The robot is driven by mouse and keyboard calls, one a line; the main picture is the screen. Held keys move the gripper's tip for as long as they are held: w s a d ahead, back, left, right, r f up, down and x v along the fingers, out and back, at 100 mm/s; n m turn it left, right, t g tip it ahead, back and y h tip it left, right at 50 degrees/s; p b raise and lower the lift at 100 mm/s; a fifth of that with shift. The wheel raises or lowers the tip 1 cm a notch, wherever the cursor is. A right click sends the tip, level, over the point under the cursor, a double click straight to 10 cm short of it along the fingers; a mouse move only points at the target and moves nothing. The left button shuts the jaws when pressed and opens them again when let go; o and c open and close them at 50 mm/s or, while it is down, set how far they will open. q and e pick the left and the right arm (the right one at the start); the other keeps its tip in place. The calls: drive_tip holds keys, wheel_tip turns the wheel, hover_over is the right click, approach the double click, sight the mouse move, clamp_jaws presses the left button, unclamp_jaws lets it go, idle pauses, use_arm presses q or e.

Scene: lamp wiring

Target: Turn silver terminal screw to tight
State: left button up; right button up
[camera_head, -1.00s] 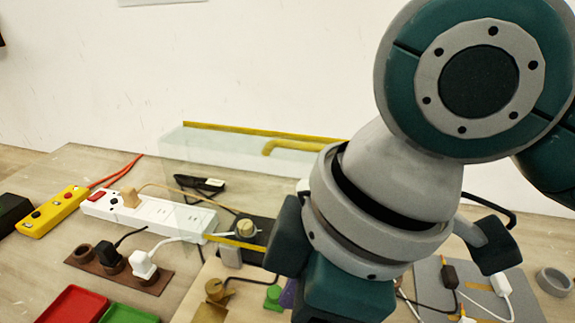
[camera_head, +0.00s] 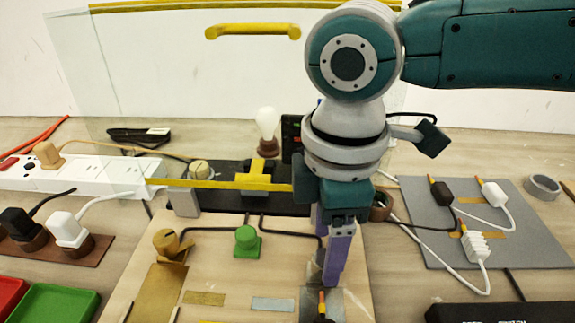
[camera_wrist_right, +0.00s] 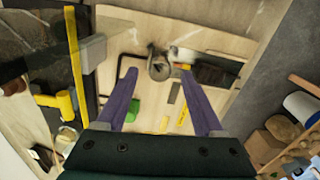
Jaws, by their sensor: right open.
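The silver terminal screw (camera_wrist_right: 158,68) is a grey knob in the right wrist view, between and a little beyond my finger tips. In the head view the silver screw (camera_head: 315,266) is partly hidden by a purple finger. My right gripper (camera_head: 328,272) points down at the wooden terminal board (camera_head: 215,278). Its two purple fingers (camera_wrist_right: 160,78) stand apart in the wrist view, with nothing held. I cannot tell the remaining gap to the screw. A brass screw (camera_head: 166,242) and a green screw (camera_head: 246,238) stand to the left on the board. My left gripper is not in view.
A clear panel with a yellow handle (camera_head: 252,31) and yellow lower edge stands behind the board. A bulb (camera_head: 268,122) stands beyond. A white power strip (camera_head: 92,174) is left; a grey mat (camera_head: 478,225) with plugs is right. Green and red trays are front left.

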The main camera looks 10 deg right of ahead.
drive_tip(key=shift+f, duration=0.95)
clamp_jaws()
